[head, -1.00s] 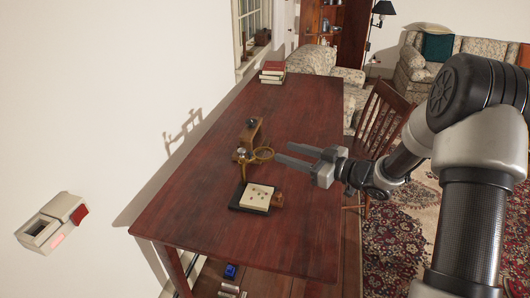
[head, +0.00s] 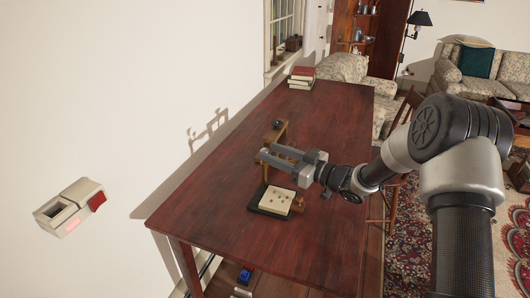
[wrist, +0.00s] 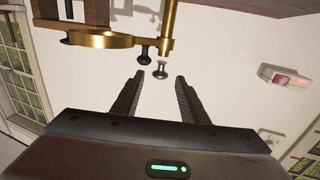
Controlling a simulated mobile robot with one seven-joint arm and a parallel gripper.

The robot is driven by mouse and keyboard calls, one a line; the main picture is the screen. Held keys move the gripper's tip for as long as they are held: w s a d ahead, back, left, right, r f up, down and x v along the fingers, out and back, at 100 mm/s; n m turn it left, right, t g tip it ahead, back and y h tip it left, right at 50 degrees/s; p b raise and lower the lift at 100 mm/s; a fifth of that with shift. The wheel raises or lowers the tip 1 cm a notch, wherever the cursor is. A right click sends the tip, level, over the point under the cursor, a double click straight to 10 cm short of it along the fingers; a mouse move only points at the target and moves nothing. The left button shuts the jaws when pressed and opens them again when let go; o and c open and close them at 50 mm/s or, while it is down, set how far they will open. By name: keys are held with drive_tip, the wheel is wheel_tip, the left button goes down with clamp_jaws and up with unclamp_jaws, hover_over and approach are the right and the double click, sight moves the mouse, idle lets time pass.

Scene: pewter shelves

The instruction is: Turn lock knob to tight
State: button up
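A wooden and brass stand is on the red table; its dark-topped wooden upright (head: 275,133) shows behind my gripper in the head view. In the wrist view its brass ring (wrist: 100,40) and brass post (wrist: 168,30) are at the top. A small dark knob (wrist: 144,52) hangs beside the post, and a grey round knob (wrist: 160,71) shows just past the gap between my fingertips. I cannot tell which is the lock knob. My gripper (head: 268,152) is open and empty; its fingers also show in the wrist view (wrist: 159,80). In the head view it hides most of the brass parts.
A black-edged board with a cream top (head: 276,199) lies on the table (head: 230,225) just in front of the stand. Books (head: 301,77) are stacked at the far end. A grey and white device (head: 70,207) is on the left wall. The table's front is clear.

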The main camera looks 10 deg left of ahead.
sight(268, 151)
drive_tip(key=shift+x, duration=1.75)
clamp_jaws()
